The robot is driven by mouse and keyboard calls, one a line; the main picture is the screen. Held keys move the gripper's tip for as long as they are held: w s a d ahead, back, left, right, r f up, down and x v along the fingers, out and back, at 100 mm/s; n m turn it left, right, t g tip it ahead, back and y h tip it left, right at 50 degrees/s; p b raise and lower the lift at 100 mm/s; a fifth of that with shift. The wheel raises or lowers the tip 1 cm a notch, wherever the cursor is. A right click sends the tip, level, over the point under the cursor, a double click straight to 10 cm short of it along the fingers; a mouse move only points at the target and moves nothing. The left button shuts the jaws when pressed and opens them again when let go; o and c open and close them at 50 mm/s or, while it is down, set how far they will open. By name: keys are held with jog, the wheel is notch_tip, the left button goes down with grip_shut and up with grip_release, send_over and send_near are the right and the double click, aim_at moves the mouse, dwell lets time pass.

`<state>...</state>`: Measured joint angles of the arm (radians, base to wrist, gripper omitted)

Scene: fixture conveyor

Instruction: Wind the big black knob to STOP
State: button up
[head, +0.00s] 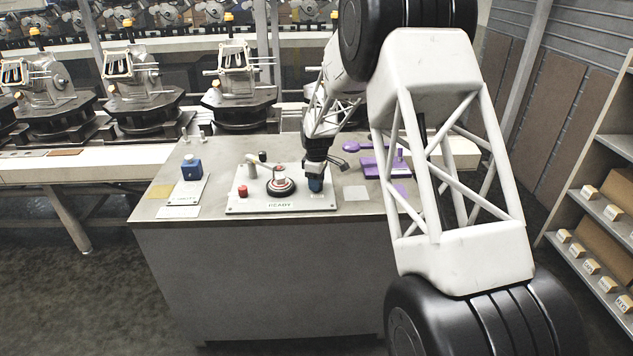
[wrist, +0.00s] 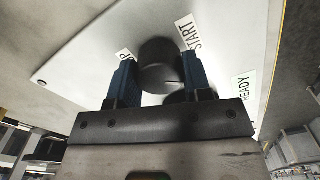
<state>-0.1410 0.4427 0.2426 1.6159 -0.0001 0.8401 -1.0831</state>
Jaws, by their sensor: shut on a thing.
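The big black knob (wrist: 158,62) stands on a white panel (wrist: 85,62) between the two blue fingers of my gripper (wrist: 161,80) in the wrist view. My gripper is shut on it. A START label (wrist: 188,32) lies above right of the knob, and a READY label (wrist: 243,92) is further right. A label ending in P (wrist: 124,54) is partly hidden by the left finger. The knob's pointer mark cannot be made out. In the head view my gripper (head: 316,187) is down at the right end of the panel (head: 250,209) and hides the knob.
A round red-and-white control (head: 280,183) with a dark base and a small red button (head: 242,191) share the panel. A conveyor (head: 100,172) with fixtures runs behind.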

jog(key=m, duration=0.4)
jog(key=shift+m, duration=0.3)
jog(key=m, duration=0.3)
jog(key=shift+m, duration=0.4)
jog(key=m, duration=0.2)
jog(key=shift+m, duration=0.3)
jog(key=m, duration=1.2)
jog(key=shift+m, duration=0.3)
jog(key=m, duration=0.3)
jog(key=shift+d+m, duration=0.1)
jog(key=shift+m, duration=2.1)
